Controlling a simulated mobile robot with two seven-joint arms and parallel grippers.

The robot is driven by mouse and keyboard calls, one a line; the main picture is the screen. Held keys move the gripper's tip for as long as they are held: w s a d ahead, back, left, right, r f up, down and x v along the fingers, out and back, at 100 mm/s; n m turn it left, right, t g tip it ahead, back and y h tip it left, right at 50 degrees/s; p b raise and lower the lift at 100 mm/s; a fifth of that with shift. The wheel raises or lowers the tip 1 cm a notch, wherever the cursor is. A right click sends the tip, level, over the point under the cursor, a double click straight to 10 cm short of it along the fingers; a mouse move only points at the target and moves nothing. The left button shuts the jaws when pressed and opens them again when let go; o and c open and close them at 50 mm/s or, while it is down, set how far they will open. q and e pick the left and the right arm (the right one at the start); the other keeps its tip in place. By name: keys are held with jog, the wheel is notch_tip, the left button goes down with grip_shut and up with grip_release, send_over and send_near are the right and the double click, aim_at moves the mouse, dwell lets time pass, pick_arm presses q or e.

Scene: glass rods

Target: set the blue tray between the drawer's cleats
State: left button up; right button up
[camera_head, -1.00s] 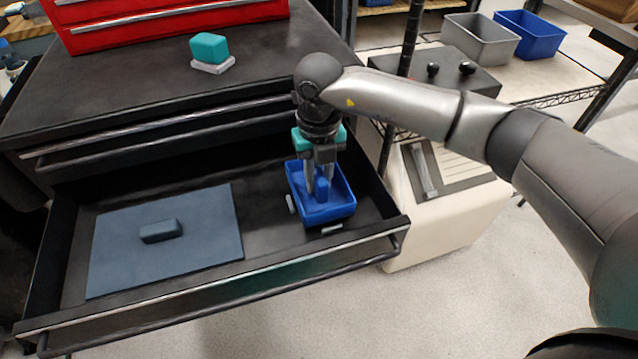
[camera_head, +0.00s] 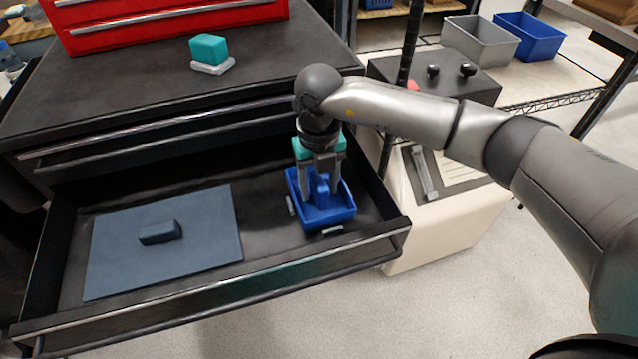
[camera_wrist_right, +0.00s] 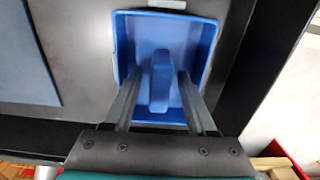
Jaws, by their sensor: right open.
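The blue tray (camera_head: 347,214) is in the right part of the open drawer, apparently flat on its floor. A blue upright grip block (camera_wrist_right: 160,82) stands in the tray's middle. One pale cleat (camera_head: 290,206) is just left of the tray and another (camera_head: 332,232) is at its front edge. A cleat also shows beyond the tray in the right wrist view (camera_wrist_right: 167,4). Any cleats at the back or right are hidden. My right gripper (camera_head: 321,190) is open, its fingers down inside the tray on either side of the grip block. My left gripper is out of view.
A slate-blue mat (camera_head: 205,215) with a dark block (camera_head: 160,233) lies in the drawer's left part. The drawer's front wall (camera_head: 240,275) and right wall are close to the tray. A teal block (camera_head: 209,48) sits on a pale base on the cabinet top.

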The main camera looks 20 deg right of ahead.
aim_at(319, 180)
jog(key=shift+r, duration=0.1)
notch_tip(319, 180, up, 10)
jog(key=p, duration=0.3)
jog(key=shift+r+p, duration=0.25)
jog(key=shift+p, duration=0.05)
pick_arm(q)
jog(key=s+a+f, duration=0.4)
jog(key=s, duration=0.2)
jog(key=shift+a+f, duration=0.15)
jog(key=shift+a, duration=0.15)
pick_arm(e)
jog(key=shift+r, duration=0.85)
